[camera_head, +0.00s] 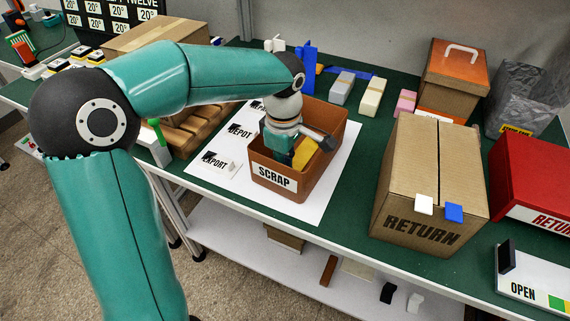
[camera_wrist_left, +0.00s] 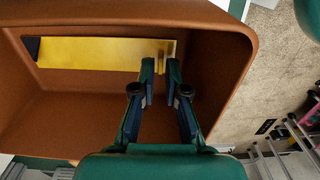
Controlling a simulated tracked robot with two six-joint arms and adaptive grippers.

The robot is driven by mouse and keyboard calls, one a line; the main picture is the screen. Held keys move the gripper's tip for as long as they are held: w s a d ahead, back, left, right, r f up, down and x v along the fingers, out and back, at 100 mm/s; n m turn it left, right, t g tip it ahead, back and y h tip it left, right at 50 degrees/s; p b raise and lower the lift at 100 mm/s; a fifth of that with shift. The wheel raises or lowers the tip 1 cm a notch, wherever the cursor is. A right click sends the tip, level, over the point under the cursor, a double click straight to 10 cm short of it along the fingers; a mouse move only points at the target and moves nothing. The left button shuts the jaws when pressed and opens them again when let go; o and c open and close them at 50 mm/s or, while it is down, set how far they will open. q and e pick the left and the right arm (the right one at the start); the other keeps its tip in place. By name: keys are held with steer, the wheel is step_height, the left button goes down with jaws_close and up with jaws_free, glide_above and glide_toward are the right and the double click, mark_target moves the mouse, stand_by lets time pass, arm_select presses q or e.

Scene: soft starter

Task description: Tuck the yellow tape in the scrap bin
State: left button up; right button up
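The yellow tape (camera_head: 304,153) is inside the brown scrap bin (camera_head: 272,174), labelled SCRAP. In the left wrist view the tape (camera_wrist_left: 95,53) is a long flat yellow piece with a small upright tab at its right end, alongside one bin wall (camera_wrist_left: 45,130). My left gripper (camera_head: 281,157) reaches down into the bin. In the wrist view its fingertips (camera_wrist_left: 161,70) are close together on both sides of the tab and look shut on it. I cannot tell whether the tape touches the bin floor. My right gripper is not in view.
The bin stands on a white sheet (camera_head: 330,185) with DEPOT and EXPORT labels on the green table. A RETURN carton (camera_head: 410,190) stands to the right, with a red box (camera_head: 530,175) beyond. Small blocks (camera_head: 372,97) lie behind the bin. Wooden pieces (camera_head: 200,125) lie left.

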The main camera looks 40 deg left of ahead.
arm_select(q)
steer(key=o, duration=0.3)
steer(key=shift+r, duration=0.1)
step_height(320, 180, up, 12)
stand_by(0.5)
stand_by(0.5)
